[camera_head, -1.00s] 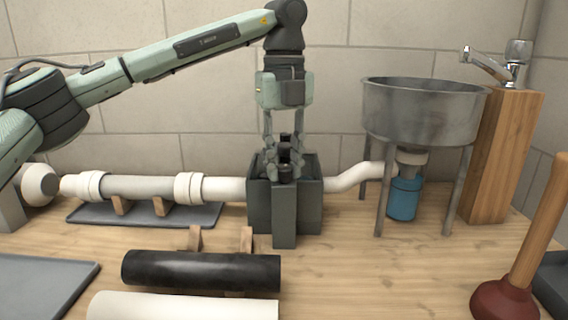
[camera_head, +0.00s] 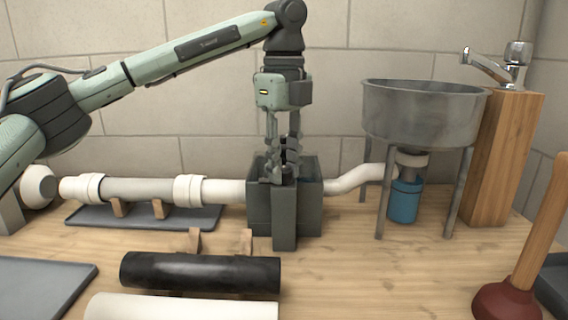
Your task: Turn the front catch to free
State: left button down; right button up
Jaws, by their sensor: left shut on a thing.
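My left gripper (camera_head: 284,160) points straight down over the dark grey box (camera_head: 284,222) in the middle of the bench. Its fingers are closed on a small dark part at the top of the box, which I take to be the front catch (camera_head: 290,158). The fingers and the box walls hide most of the catch, so its exact angle cannot be read. White pipes meet the box on its left and right sides. My right gripper is not in view.
A white and grey pipe (camera_head: 140,190) lies on wooden supports at the left. A metal basin (camera_head: 420,115) on legs stands at the right, with a blue cup (camera_head: 404,202) under it. A black pipe (camera_head: 200,272) lies in front, and a plunger (camera_head: 508,302) stands at front right.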

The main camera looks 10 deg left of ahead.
aim_at(284, 168)
pick_arm(q)
jog(key=c, duration=1.3)
grip_release()
jog(key=shift+o, duration=0.2)
notch_tip(284, 168, up, 12)
